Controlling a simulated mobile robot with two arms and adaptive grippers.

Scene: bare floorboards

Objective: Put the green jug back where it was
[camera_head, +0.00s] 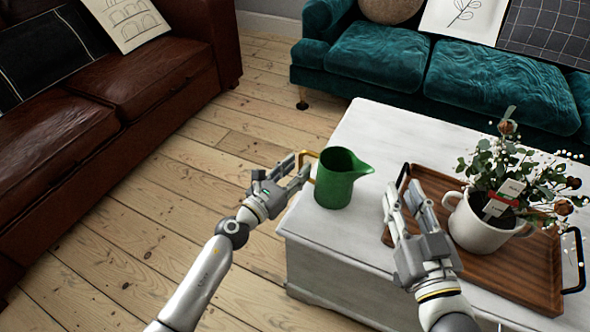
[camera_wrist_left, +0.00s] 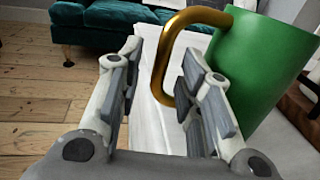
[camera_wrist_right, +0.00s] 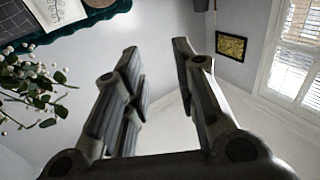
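The green jug (camera_head: 336,187) stands upright near the left corner of the white table (camera_head: 375,135), spout to the right and brass handle (camera_head: 301,157) to the left. In the left wrist view the jug (camera_wrist_left: 262,62) fills the upper right, its base hidden. My left gripper (camera_head: 293,172) is open beside the handle. The handle (camera_wrist_left: 165,62) shows beyond and partly between its fingers (camera_wrist_left: 160,75), its lower end partly hidden by the right finger. My right gripper (camera_head: 408,200) is open and empty, right of the jug and over the tray's left side.
A wooden tray (camera_head: 520,272) with dark handles lies on the table's right. It holds a white pot (camera_head: 478,228) with a leafy plant (camera_head: 510,165). A teal sofa (camera_head: 440,72) stands behind and a brown leather sofa (camera_head: 120,85) at left. Bare floorboards (camera_head: 165,195) lie between.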

